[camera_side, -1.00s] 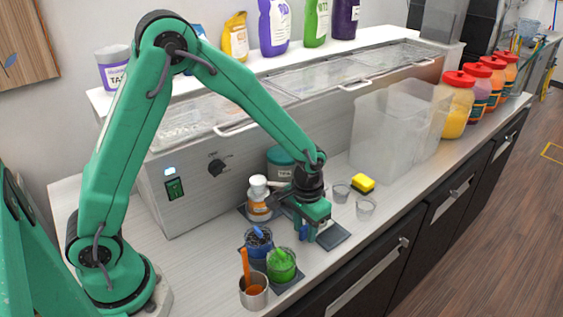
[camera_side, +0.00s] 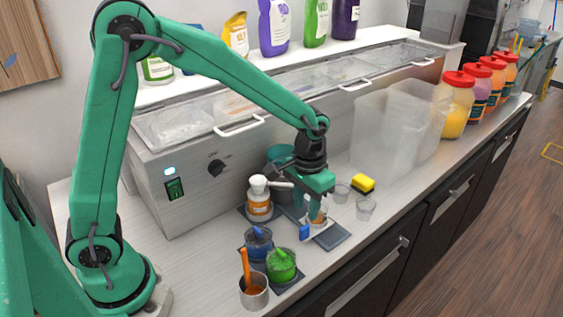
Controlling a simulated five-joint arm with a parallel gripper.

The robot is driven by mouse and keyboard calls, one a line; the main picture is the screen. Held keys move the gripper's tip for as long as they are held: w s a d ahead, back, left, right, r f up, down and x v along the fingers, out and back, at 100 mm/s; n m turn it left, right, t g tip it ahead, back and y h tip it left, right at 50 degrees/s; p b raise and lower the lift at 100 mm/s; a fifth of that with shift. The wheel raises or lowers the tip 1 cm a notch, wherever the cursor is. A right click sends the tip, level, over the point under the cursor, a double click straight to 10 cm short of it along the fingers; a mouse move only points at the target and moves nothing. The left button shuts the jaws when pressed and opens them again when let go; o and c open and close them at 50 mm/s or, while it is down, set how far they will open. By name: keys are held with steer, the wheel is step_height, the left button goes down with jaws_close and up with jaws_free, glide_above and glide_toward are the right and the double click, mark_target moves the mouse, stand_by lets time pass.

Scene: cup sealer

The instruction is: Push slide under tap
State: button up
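A dark flat plate (camera_side: 333,238), which looks like the slide, lies on the counter below my gripper. A small blue piece (camera_side: 305,232) stands at its left side, seemingly its handle. A small cup with orange-brown contents (camera_side: 317,221) stands on or beside the plate, partly hidden by my gripper. A white pump bottle with an orange label (camera_side: 259,205) stands to the left; its spout (camera_side: 281,184), which may be the tap, points right toward my gripper. My gripper (camera_side: 316,208) is just above the cup, pointing down. Its fingers are too small to read as open or shut.
A blue jar (camera_side: 258,247), a green jar (camera_side: 281,266) and a metal cup with an orange tool (camera_side: 254,292) stand front left. Clear cups (camera_side: 365,208) and a yellow sponge (camera_side: 363,184) are right. A teal-lidded jar (camera_side: 281,153) is behind. The counter's front edge is close.

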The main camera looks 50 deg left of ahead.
mark_target(304, 227)
stand_by(0.5)
steer(key=shift+s+f+t+h, duration=0.25)
steer(key=shift+s+t, duration=0.5)
steer(key=shift+t, duration=0.3)
steer(key=shift+s+f+t+h, duration=0.15)
steer(key=shift+s+t+h, duration=0.1)
steer(key=shift+s+t, duration=0.65)
steer(key=shift+w+f, duration=0.2)
steer(key=shift+w+a+x, duration=0.1)
steer(key=shift+a+x, duration=0.05)
steer(key=shift+x, duration=1.7)
steer(key=shift+w+a+x, duration=0.1)
steer(key=shift+a+x, duration=0.05)
steer(key=shift+x, duration=1.7)
jaws_close()
